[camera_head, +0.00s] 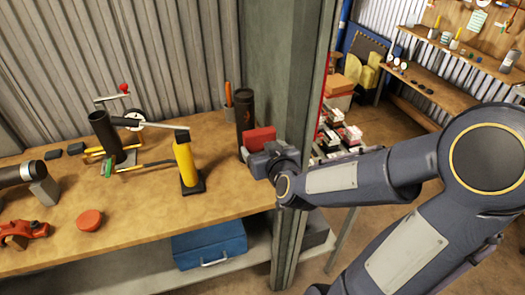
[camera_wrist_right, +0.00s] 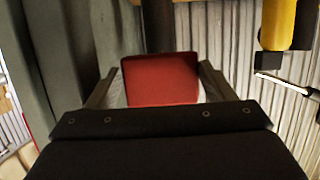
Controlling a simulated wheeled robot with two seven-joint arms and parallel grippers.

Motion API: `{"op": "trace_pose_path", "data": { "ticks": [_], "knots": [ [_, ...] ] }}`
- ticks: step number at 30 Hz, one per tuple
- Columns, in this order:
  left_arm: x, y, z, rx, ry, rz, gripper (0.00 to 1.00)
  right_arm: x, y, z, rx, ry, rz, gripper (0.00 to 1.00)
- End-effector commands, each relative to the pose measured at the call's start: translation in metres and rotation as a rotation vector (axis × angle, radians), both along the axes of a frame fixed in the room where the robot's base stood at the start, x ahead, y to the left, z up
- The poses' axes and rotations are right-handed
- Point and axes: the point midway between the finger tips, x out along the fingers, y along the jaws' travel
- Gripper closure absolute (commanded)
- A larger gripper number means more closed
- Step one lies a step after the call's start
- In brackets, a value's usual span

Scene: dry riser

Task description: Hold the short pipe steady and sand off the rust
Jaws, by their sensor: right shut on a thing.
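My right gripper (camera_head: 258,152) is shut on a red block (camera_head: 259,138) near the right end of the wooden bench. The wrist view shows the red block (camera_wrist_right: 160,82) between both fingers. A dark upright pipe (camera_head: 245,112) with a reddish mark stands just behind and left of the block; I cannot tell whether they touch. I cannot tell which is the short pipe. My left gripper is out of view.
A red disc (camera_head: 89,220) and a red tool (camera_head: 22,232) lie at front left. A blue toolbox (camera_head: 210,243) sits below. A grey post (camera_head: 300,200) stands close to my right arm.

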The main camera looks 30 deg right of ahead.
Motion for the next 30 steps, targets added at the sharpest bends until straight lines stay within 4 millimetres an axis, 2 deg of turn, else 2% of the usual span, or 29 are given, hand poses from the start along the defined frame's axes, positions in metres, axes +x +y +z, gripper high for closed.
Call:
{"op": "trace_pose_path", "data": {
  "ticks": [5, 18, 24, 30],
  "knots": [
    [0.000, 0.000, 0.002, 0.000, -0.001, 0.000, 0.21, 0.012, -0.003, 0.001, 0.003, 0.003, -0.001, 0.68],
    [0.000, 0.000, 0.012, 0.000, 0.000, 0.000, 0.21, 0.066, -0.016, 0.001, 0.002, 0.002, -0.001, 0.68],
    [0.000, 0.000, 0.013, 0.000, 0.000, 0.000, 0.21, 0.076, -0.018, 0.001, 0.002, 0.000, -0.002, 0.68],
    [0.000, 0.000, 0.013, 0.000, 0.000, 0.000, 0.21, 0.077, -0.019, 0.000, 0.001, 0.000, -0.001, 0.68]
  ]
}}
